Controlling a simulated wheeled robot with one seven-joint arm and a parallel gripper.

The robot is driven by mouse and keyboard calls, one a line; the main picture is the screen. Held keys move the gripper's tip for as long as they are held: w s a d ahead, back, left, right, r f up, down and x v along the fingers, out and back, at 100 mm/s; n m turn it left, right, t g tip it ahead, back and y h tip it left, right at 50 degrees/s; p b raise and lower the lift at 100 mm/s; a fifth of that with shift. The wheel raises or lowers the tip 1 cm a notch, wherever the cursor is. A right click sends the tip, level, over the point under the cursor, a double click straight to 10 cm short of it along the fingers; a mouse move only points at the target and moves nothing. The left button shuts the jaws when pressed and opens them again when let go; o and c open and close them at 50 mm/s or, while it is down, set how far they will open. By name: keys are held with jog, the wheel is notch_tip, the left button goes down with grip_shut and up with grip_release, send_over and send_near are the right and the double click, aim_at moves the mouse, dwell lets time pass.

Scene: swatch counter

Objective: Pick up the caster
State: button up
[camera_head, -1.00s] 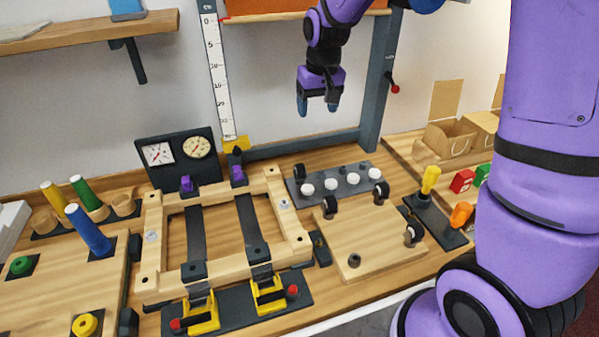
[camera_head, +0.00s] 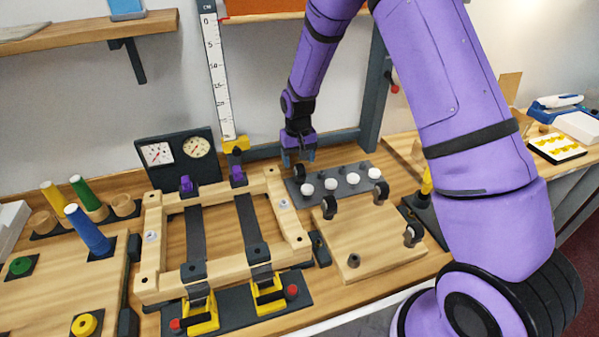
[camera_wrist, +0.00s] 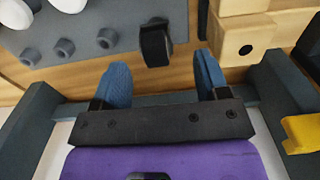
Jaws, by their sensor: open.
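A black-wheeled caster (camera_head: 300,171) stands at the back left end of a dark grey plate (camera_head: 352,189). In the wrist view the caster (camera_wrist: 156,43) is just beyond my blue fingertips, between their lines and nearer the left finger. My gripper (camera_head: 299,156) points down just above and behind the caster, and the wrist view shows it (camera_wrist: 161,68) open and empty.
Several white round knobs (camera_head: 331,184) line the plate. A wooden frame (camera_head: 290,215) with clamps is close on the left. A grey post (camera_head: 374,95) and rear rail stand behind. The wooden board (camera_head: 365,240) has bare room in its middle.

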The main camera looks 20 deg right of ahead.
aim_at(300, 165)
jog(key=shift+w+d+f, duration=0.1)
jog(key=shift+d+f, duration=0.05)
jog(key=shift+f, duration=1.3)
jog(key=shift+d+f, duration=0.1)
jog(key=shift+f, duration=1.3)
jog(key=shift+c, duration=0.5)
jog(key=c, duration=0.9)
